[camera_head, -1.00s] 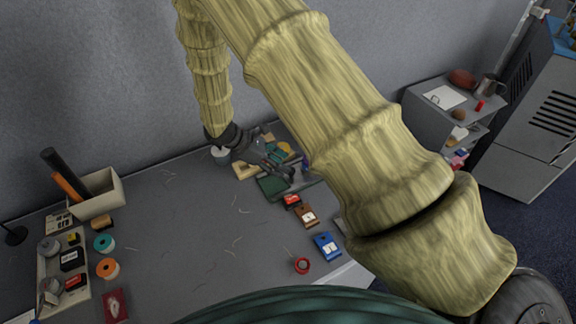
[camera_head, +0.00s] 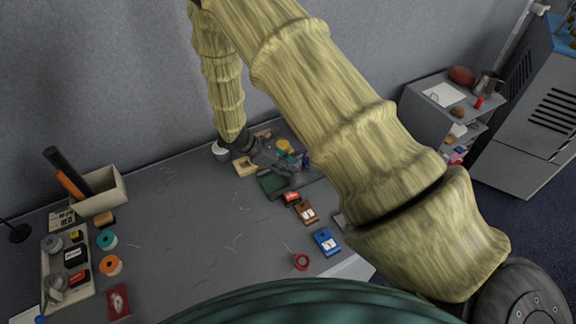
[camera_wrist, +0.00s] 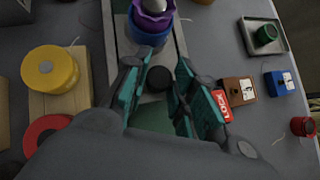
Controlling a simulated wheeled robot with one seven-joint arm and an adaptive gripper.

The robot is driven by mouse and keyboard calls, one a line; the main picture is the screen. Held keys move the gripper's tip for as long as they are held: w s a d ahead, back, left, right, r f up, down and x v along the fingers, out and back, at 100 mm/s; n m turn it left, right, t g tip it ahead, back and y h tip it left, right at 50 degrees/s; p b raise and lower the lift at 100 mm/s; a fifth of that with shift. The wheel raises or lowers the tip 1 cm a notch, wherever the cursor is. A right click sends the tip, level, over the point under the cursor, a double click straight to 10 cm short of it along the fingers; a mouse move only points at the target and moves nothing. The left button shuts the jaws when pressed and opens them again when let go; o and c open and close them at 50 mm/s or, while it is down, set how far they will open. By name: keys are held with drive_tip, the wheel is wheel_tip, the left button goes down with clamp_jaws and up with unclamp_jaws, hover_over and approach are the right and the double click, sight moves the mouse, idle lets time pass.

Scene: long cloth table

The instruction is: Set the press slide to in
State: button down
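My gripper (camera_wrist: 163,66) is open over the press, its two teal-padded fingers apart. A round dark knob (camera_wrist: 160,79) shows between the fingers, on what looks like the press slide; I cannot tell whether the pads touch it. Beyond it on the grey rail (camera_wrist: 116,30) stands a blue cylinder (camera_wrist: 149,36) with a purple ring on top. A green plate (camera_wrist: 153,117) lies nearer, partly hidden by the gripper. In the head view my gripper (camera_head: 290,165) is above the press's green plate (camera_head: 271,183), and the slide is too small to make out.
A yellow knob on a wooden block (camera_wrist: 50,68) stands left. A red LOCK block (camera_wrist: 222,104), brown box (camera_wrist: 237,92) and blue box (camera_wrist: 279,83) sit close on the right. The middle of the table (camera_head: 200,225) is mostly clear. A bin (camera_head: 100,190) stands farther left.

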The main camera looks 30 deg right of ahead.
sight(303, 165)
drive_tip(key=shift+d+b, duration=0.4)
drive_tip(key=shift+d, duration=1.2)
drive_tip(key=shift+w+d+r, duration=0.1)
drive_tip(key=c, duration=1.2)
unclamp_jaws()
drive_tip(key=shift+d, duration=0.15)
drive_tip(key=shift+c, duration=0.2)
drive_tip(key=v, duration=1.2)
